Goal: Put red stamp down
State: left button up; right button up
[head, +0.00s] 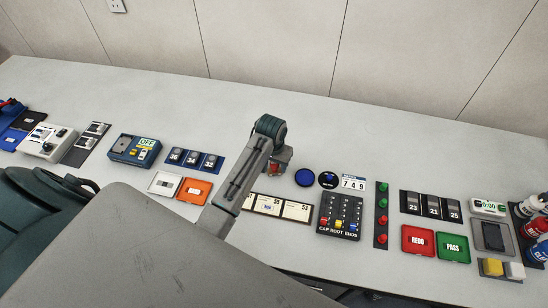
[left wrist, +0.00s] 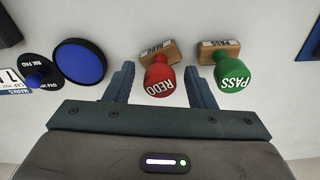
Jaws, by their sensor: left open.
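The red stamp (left wrist: 159,82) has a round red handle marked REDO and a wooden block. In the left wrist view it is between the two fingers of my left gripper (left wrist: 161,90), with a gap on each side. The fingers are open. The stamp appears to stand on the table. In the head view my left gripper (head: 279,158) is low over the table's middle, and only a bit of red shows by it. The green PASS stamp (left wrist: 233,72) stands just right of the right finger in the left wrist view. My right gripper is out of view.
A round blue ink pad (head: 304,178) and its dark lid (head: 328,180) lie right of the gripper. A red REDO tray (head: 418,241) and a green PASS tray (head: 453,247) are further right. The table behind the gripper is clear up to the wall.

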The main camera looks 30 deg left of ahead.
aim_at(273, 165)
pick_arm(q)
jog(key=r+b, duration=0.1)
jog(key=r, duration=0.1)
jog(key=r+b, duration=0.1)
jog(key=r, duration=0.2)
jog(key=s+r+b, duration=0.1)
jog(key=r, duration=0.2)
jog(key=shift+r, duration=0.1)
jog(key=r+p, duration=0.1)
jog(key=r, duration=0.1)
jog(key=r+p, duration=0.1)
jog(key=shift+s+r+p, duration=0.25)
jog(key=shift+r+p, duration=0.05)
jog(key=shift+r, duration=0.05)
